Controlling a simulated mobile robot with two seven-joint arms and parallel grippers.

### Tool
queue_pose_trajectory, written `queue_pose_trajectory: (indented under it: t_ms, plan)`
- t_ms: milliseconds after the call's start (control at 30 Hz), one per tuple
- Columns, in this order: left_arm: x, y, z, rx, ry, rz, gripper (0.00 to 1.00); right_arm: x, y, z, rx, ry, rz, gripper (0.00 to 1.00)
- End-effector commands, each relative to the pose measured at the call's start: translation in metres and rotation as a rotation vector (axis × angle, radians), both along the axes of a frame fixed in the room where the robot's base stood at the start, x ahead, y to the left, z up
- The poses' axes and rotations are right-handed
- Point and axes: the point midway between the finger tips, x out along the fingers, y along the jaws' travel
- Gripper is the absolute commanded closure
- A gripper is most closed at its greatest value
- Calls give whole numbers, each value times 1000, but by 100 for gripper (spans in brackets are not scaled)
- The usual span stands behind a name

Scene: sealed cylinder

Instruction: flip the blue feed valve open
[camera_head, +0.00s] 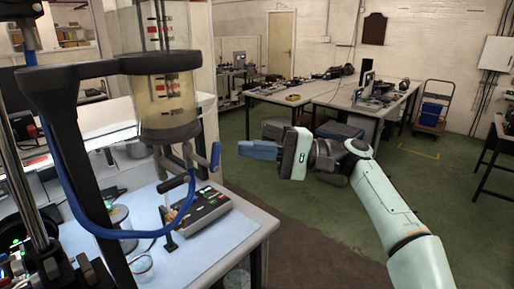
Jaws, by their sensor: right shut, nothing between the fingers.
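A clear sealed cylinder (166,97) with dark collars hangs in a black frame at the left, above the bench. A small blue valve lever (215,156) stands roughly upright at the right of the fittings under the cylinder. A second, dark lever (173,184) sits lower and to the left. A blue hose (76,192) loops down and back up toward the fittings. My right gripper (243,150), with blue fingers, is shut and empty. It points left, appearing just right of the blue lever with a small gap; the depth between them is unclear. My left gripper is not in view.
The bench (225,243) holds a grey control box (199,211) below the valve and a glass dish (141,267). Black frame posts block the left side. Behind my right arm are cluttered work tables (322,92) and a blue-loaded trolley (432,112). Green floor lies open at right.

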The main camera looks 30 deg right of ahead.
Motion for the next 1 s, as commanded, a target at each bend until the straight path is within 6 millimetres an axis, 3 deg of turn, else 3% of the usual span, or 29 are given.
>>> queue_pose_trajectory:
  t_ms: [67, 300, 500, 1000]
  plan:
    - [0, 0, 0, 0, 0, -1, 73, 0, -4, -2, -1, 1, -2, 100]
    - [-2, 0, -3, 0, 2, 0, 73, -22, -57, -12, 0, 2, -4, 100]
    - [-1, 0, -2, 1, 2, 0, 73, -34, -82, -17, 0, 1, -1, 100]
    - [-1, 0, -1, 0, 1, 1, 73, -38, -89, -18, 1, -1, 2, 100]
